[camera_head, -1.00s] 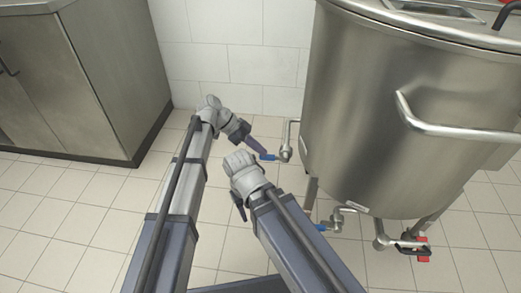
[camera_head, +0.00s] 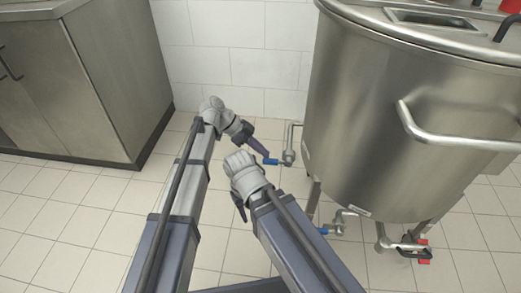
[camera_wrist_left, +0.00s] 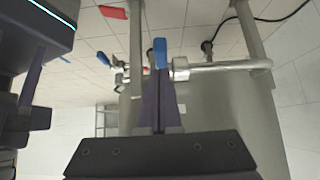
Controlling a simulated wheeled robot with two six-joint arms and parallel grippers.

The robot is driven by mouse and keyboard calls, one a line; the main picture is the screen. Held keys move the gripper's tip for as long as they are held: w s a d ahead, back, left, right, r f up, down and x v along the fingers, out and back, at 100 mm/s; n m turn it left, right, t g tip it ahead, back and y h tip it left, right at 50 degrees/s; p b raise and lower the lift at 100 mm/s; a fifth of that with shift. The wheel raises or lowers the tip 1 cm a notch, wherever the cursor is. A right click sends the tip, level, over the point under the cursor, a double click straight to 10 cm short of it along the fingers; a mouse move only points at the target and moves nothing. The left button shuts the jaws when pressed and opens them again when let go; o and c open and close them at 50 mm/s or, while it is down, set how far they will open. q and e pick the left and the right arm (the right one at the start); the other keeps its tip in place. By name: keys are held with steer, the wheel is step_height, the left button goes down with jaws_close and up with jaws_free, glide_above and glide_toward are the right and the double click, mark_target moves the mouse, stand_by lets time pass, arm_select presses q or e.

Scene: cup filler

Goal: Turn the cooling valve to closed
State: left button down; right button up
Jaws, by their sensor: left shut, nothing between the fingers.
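A steel tank (camera_head: 400,130) stands at the right. A blue valve handle (camera_head: 271,161) sits on the upper pipe (camera_head: 290,145) at its left side; it also shows in the left wrist view (camera_wrist_left: 160,52). My left gripper (camera_head: 262,151) is shut and empty, its purple fingertips at the blue handle. In the left wrist view the fingers (camera_wrist_left: 158,90) end just below the handle; I cannot tell if they touch it. My right gripper (camera_head: 239,207) is mostly hidden by its own wrist, so its jaws cannot be read.
A second blue handle (camera_head: 323,230) is on a lower pipe under the tank. A red-handled valve (camera_head: 423,246) is farther right. A steel cabinet (camera_head: 95,90) stands at the left against the tiled wall. The tiled floor between is clear.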

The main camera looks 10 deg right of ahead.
arm_select(q)
step_height(320, 180, up, 3)
steer(key=shift+d+f+p, duration=0.1)
steer(key=shift+p, duration=0.55)
steer(key=w+a+r+p, duration=0.1)
steer(key=w+a, duration=0.2)
steer(key=a, duration=0.6)
steer(key=shift+a+r+p, duration=0.2)
steer(key=shift+r+p, duration=0.15)
arm_select(e)
steer(key=r, duration=0.4)
steer(key=shift+a+r, duration=0.15)
steer(key=shift+a, duration=0.25)
steer(key=shift+w, duration=0.1)
